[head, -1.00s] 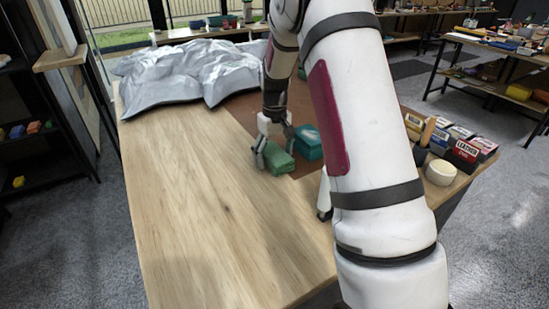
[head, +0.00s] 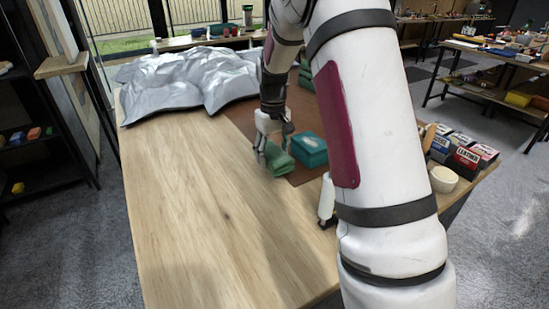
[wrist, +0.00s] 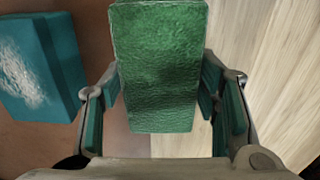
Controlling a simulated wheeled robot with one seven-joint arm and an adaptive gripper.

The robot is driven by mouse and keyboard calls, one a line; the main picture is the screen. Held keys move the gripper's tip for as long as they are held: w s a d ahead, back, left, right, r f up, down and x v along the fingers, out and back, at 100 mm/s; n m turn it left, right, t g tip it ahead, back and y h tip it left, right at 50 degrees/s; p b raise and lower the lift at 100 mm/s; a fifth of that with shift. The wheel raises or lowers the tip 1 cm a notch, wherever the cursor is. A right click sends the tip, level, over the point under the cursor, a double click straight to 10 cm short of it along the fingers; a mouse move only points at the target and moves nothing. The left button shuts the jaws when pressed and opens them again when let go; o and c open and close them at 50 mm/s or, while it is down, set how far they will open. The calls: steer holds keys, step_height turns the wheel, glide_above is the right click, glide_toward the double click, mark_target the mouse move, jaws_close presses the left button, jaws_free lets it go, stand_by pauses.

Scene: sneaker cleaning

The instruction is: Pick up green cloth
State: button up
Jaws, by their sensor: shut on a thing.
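The green cloth (head: 280,165) is a folded, thick rectangle between the fingers of my gripper (head: 275,148), near the left edge of the brown mat. In the wrist view the cloth (wrist: 158,65) fills the middle, with a finger of my gripper (wrist: 160,100) against each side. My gripper is shut on it. In the head view the cloth hangs tilted at the fingertips. How far it is above the table is hard to tell.
A white bottle (head: 327,200) stands nearer. A grey crumpled sheet (head: 185,78) lies at the back left. The wooden tabletop (head: 200,200) is clear in front.

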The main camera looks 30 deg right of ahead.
steer(key=s+a, duration=0.2)
steer(key=a, duration=0.2)
steer(key=s+a+r, duration=0.1)
steer(key=s+a, duration=0.2)
steer(key=a, duration=0.1)
steer(key=s+a, duration=0.3)
steer(key=a, duration=0.1)
steer(key=shift+s+a+r, duration=0.1)
steer(key=shift+s+r, duration=0.1)
